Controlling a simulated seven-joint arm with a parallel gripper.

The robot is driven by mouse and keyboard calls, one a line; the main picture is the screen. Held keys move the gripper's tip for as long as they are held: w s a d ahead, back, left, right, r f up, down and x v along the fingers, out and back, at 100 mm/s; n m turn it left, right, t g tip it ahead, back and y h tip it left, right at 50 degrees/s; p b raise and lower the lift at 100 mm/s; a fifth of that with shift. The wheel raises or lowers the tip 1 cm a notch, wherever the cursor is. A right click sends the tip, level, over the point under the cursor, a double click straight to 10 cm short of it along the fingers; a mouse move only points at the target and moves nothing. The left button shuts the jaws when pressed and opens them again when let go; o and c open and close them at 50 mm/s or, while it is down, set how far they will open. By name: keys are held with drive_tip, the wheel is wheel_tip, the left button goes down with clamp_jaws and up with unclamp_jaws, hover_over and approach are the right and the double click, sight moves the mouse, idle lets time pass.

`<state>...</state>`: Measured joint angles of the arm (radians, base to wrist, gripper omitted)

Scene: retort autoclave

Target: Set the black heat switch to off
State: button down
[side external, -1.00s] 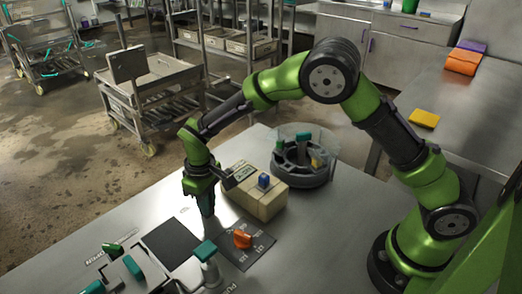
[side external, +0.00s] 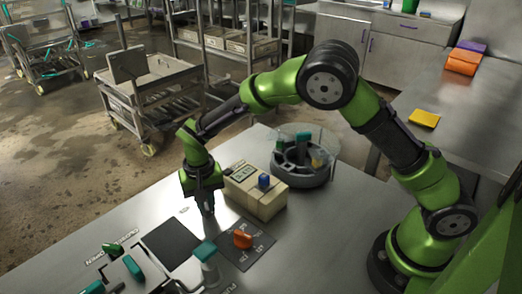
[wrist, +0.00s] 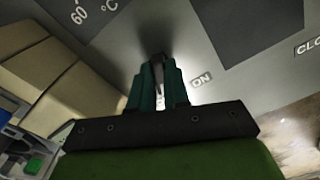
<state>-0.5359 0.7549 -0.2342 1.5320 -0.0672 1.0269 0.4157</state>
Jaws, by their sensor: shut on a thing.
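My gripper (side external: 208,210) points down at the steel bench top, beside the beige box. In the wrist view its two dark green fingers (wrist: 159,85) are close together, shut on the black heat switch (wrist: 157,62), of which only a small dark part shows between the tips. An ON label (wrist: 201,79) is on the panel just right of the fingers. An OFF label does not show, and the switch's exact setting cannot be told. In the side view the fingers hide the switch.
The beige box (side external: 254,201) with a blue knob stands right of my gripper. An orange knob (side external: 242,239) on a dark dial plate and a teal-topped post (side external: 206,252) stand in front. A dark square plate (side external: 171,244) lies left. A round clear-lidded vessel (side external: 303,161) is behind.

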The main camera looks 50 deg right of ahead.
sight(206, 205)
drive_tip(key=shift+m, duration=0.3)
drive_tip(key=c, duration=1.1)
unclamp_jaws()
wheel_tip(206, 205, up, 17)
